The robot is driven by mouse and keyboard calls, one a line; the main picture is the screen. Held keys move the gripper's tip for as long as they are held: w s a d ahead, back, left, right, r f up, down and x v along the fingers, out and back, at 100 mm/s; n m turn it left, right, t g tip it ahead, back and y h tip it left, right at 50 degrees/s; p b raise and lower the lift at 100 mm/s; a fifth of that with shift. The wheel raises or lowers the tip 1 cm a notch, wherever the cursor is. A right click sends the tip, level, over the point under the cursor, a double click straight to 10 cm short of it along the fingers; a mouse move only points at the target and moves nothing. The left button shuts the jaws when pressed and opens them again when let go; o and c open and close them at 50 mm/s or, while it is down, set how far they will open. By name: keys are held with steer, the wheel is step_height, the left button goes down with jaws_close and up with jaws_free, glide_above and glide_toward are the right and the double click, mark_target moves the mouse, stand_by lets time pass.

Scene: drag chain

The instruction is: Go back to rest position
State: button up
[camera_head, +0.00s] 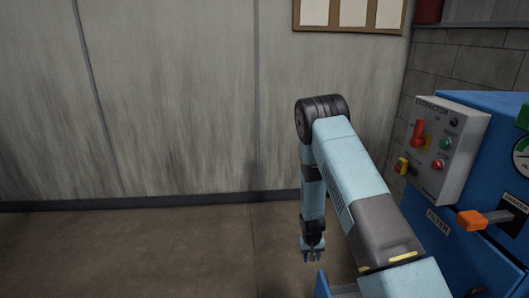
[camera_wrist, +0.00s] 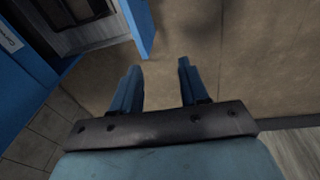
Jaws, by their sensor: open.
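My gripper (camera_head: 312,254) hangs at the end of my folded light-blue arm, pointing down over the brown floor. In the wrist view its two blue fingers (camera_wrist: 157,88) are spread apart, with only floor between them. It holds nothing. An open blue door or drawer edge (camera_wrist: 140,22) is near the fingers in the wrist view, apart from them. Part of it also shows just right of my gripper in the head view (camera_head: 322,285).
A blue machine (camera_head: 465,255) stands at the right, with a grey extractor control panel (camera_head: 455,117) and an orange-tipped handle (camera_head: 472,220). A grey wall (camera_head: 170,100) with a notice board (camera_head: 348,14) is behind. The floor (camera_head: 150,250) at the left is clear.

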step_height(320, 180, up, 30)
steer(key=t+y, duration=0.1)
steer(key=s+d+r+t, duration=0.1)
steer(key=s+r, duration=0.4)
steer(key=r, duration=0.3)
steer(key=s+d+r, duration=0.1)
steer(key=s+r, duration=0.4)
steer(key=r, duration=0.3)
steer(key=s+d+r+t, duration=0.1)
steer(key=s+r, duration=0.5)
steer(key=s, duration=0.6)
steer(key=s+d+r+t, duration=0.1)
steer(key=s+r, duration=0.6)
steer(key=s, duration=0.5)
steer(key=shift+s, duration=0.1)
